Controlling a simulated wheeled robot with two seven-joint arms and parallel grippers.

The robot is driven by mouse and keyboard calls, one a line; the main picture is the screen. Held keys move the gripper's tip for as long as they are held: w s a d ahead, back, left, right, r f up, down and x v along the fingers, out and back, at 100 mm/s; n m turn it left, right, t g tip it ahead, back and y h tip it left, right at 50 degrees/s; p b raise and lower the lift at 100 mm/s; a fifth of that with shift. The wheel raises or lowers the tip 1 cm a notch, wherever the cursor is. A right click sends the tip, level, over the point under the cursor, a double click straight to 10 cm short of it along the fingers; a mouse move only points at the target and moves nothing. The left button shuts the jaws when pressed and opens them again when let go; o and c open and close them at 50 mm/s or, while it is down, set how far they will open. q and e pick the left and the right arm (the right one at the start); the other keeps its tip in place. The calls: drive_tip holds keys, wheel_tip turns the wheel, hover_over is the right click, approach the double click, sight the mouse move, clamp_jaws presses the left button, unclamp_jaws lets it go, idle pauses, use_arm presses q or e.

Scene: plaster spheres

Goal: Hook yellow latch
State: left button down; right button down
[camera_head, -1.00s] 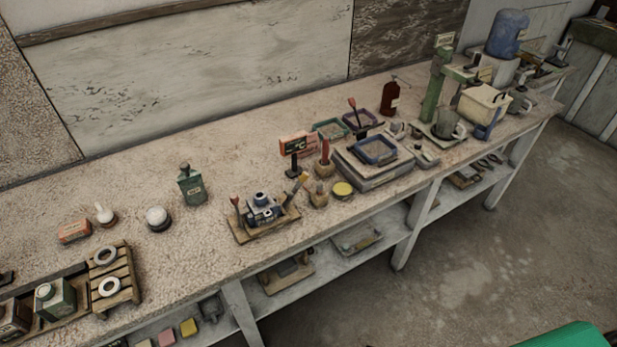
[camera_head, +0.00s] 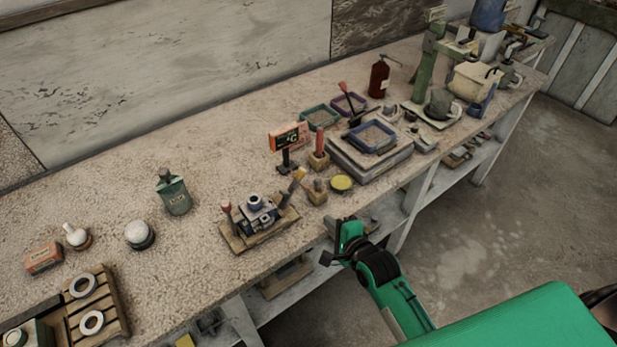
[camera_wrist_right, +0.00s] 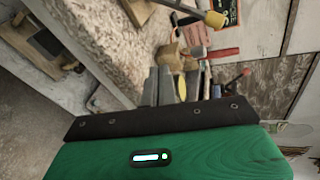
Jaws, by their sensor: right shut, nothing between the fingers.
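I cannot make out a yellow latch in either view. The clearest yellow thing is a flat round yellow lid (camera_head: 341,183) on the bench, and a yellow patch (camera_wrist_right: 181,88) shows beyond my fingers in the right wrist view. My right gripper (camera_head: 334,226) comes in from the lower right in the head view and is by the bench's front edge, below the lid and apart from it. Its grey fingers (camera_wrist_right: 164,84) are shut and empty in the wrist view. My left gripper is out of view.
A small grey-blue device on a wooden board (camera_head: 260,222) stands left of my right gripper. A scale with a blue tray (camera_head: 372,137) is behind it. Red-handled tools in wooden blocks (camera_head: 319,152) stand nearby. The bench (camera_head: 115,165) has bare room toward the back left.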

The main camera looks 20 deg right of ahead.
sight(289, 189)
drive_tip(key=r+m, duration=0.1)
drive_tip(key=w+r+m+t, duration=0.2)
drive_tip(key=r, duration=0.1)
drive_tip(key=shift+d+r+m, duration=0.1)
drive_tip(key=shift+m, duration=0.2)
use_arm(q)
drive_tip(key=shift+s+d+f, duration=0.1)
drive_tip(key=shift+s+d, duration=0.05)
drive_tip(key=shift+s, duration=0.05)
use_arm(e)
drive_tip(key=shift+w+d+r+m+t, duration=0.1)
drive_tip(key=shift+w+r+m+t, duration=0.2)
drive_tip(key=shift+w+r+m, duration=0.3)
drive_tip(key=shift+s+f, duration=0.1)
drive_tip(key=shift+s, duration=0.05)
